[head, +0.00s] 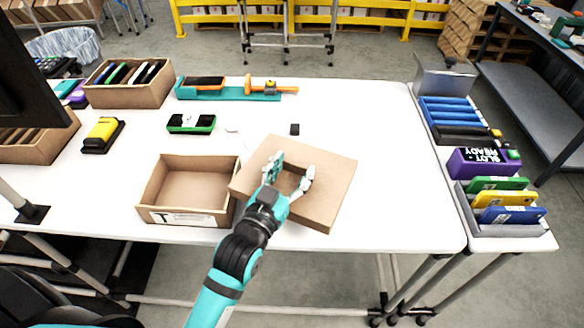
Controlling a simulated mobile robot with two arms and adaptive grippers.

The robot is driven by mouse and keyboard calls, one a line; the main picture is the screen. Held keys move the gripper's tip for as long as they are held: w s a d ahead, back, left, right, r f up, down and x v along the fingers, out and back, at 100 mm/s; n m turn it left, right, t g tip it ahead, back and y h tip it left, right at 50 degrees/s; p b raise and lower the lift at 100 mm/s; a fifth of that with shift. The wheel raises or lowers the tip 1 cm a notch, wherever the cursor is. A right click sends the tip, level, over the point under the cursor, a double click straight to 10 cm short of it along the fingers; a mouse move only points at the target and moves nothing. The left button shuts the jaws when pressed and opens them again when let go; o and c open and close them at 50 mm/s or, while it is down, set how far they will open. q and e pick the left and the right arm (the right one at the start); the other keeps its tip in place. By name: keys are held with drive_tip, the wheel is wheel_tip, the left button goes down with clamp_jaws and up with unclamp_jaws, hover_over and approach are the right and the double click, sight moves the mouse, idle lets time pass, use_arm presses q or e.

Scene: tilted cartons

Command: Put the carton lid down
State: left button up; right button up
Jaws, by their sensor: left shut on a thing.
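The carton lid (332,178) is a brown cardboard piece with an opening in its middle, turned at an angle to the table edge. My left gripper (289,176) is over that opening, with its fingers at the cardboard, shut on the lid. Whether the lid touches the table is hard to tell. The open brown carton (152,193) stands just left of the lid, empty inside, with a white label on its front. The lid's left corner overlaps or adjoins the carton's right side in the picture. My right gripper is not in view.
The white table (385,165) is clear to the right of the lid. Behind are a green-black device (191,123), a small black block (295,129) and a teal tray (230,95). A yellow device (102,134) sits left. A side bench at right holds coloured cases (505,198).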

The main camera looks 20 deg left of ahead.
use_arm(q)
drive_tip(key=shift+f, duration=0.1)
drive_tip(key=o, duration=1.1)
drive_tip(key=shift+o, duration=0.2)
drive_tip(key=shift+r, duration=0.65)
drive_tip(key=s+a+b, duration=0.1)
drive_tip(key=s+b, duration=0.1)
drive_tip(key=s, duration=1)
drive_tip(key=shift+a, duration=0.2)
